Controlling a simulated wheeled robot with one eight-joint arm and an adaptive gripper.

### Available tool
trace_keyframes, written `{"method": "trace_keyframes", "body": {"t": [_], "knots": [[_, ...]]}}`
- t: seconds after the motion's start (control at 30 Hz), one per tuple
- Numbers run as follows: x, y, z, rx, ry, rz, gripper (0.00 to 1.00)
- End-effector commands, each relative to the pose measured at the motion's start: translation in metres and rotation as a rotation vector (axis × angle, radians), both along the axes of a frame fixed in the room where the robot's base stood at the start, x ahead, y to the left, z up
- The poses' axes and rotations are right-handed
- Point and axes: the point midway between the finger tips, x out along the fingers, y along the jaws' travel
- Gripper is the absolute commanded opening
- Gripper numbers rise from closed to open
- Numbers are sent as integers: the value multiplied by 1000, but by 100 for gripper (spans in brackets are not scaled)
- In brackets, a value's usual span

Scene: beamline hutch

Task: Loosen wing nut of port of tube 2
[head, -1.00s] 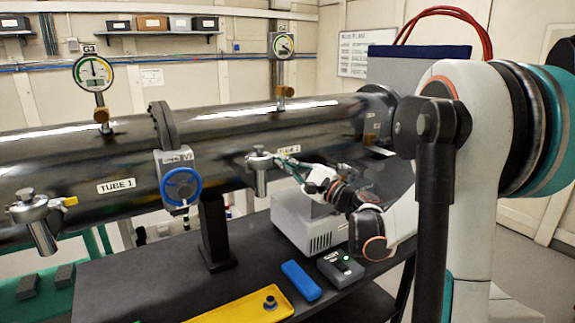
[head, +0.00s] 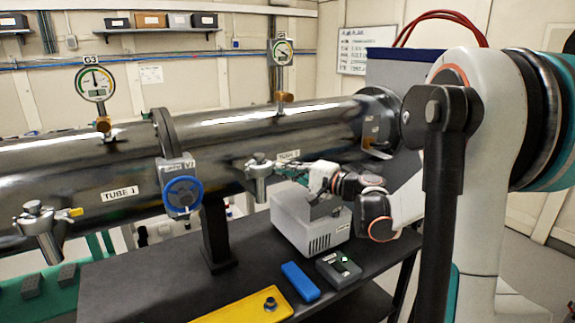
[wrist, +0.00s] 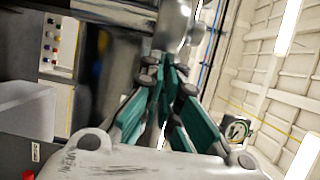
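Tube 2 (head: 325,122) is the dark steel pipe running to the right, with a label on its side. Its port (head: 258,186) is a short grey stub hanging from the near side. A clamp with a small knob-like wing nut (head: 258,157) sits at its top. My gripper (head: 281,166) is just right of the port, its fingers pointing left towards the clamp. In the wrist view, the teal-padded fingers (wrist: 165,78) converge near a blurred grey metal part (wrist: 177,22). Whether they touch or hold the wing nut is not clear.
Tube 1 (head: 75,172) has a similar port (head: 43,232) at left. A valve with a blue handwheel (head: 182,194) stands between the ports. Below are a grey box (head: 308,222), a control box (head: 339,266), a blue block (head: 300,281) and a yellow tray (head: 225,312) on the dark bench.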

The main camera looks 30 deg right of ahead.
Motion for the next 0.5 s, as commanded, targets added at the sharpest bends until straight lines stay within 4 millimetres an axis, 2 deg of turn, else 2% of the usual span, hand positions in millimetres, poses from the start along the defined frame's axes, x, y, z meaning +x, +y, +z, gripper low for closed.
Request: {"method": "trace_keyframes", "body": {"t": [0.5], "knots": [[0,2,9,-493,-14,1,0]]}}
